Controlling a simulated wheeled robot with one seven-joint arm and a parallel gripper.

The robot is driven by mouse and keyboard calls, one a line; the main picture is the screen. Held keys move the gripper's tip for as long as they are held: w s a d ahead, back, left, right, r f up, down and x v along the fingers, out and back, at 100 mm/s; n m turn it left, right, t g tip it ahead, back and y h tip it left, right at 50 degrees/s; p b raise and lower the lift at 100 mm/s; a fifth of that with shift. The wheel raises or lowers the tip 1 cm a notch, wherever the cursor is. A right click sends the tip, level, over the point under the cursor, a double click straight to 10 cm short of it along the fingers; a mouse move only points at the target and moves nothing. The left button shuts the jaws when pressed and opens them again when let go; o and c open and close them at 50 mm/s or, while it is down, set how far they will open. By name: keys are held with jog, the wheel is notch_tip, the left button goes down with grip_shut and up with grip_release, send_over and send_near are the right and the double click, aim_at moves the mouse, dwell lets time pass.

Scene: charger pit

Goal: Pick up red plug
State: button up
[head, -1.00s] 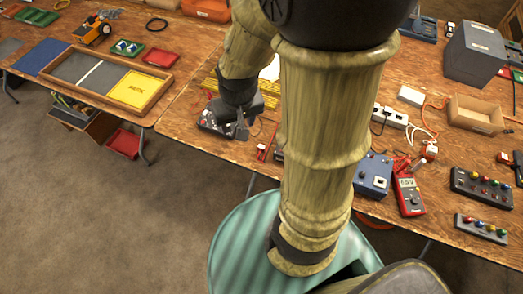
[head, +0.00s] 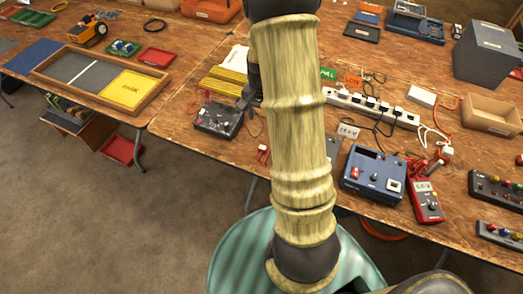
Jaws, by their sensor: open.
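A small red piece with a pale part (head: 263,153) lies near the table's front edge, just left of my arm; it may be the red plug, but it is too small to be sure. A black box with knobs and a red spot (head: 217,119) sits left of it. My gripper (head: 246,97) shows as dark parts above the box's right side, mostly hidden behind my arm. It is open, and I see nothing held.
A white power strip (head: 372,106), a blue device (head: 374,175) and a red meter (head: 426,200) stand to the right. A cardboard box (head: 490,115) lies beyond. A wooden tray (head: 60,84) is on the left table. My arm hides the middle.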

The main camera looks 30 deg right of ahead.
send_over(262, 147)
notch_tip(262, 147, down, 11)
jog(key=shift+s+r+p, duration=0.15)
jog(key=shift+p, duration=0.3)
jog(key=shift+f, duration=0.55)
jog(key=shift+f+p, duration=0.65)
jog(key=shift+f, duration=1.95)
jog(key=c, duration=1.1)
jog(key=shift+r, duration=0.1)
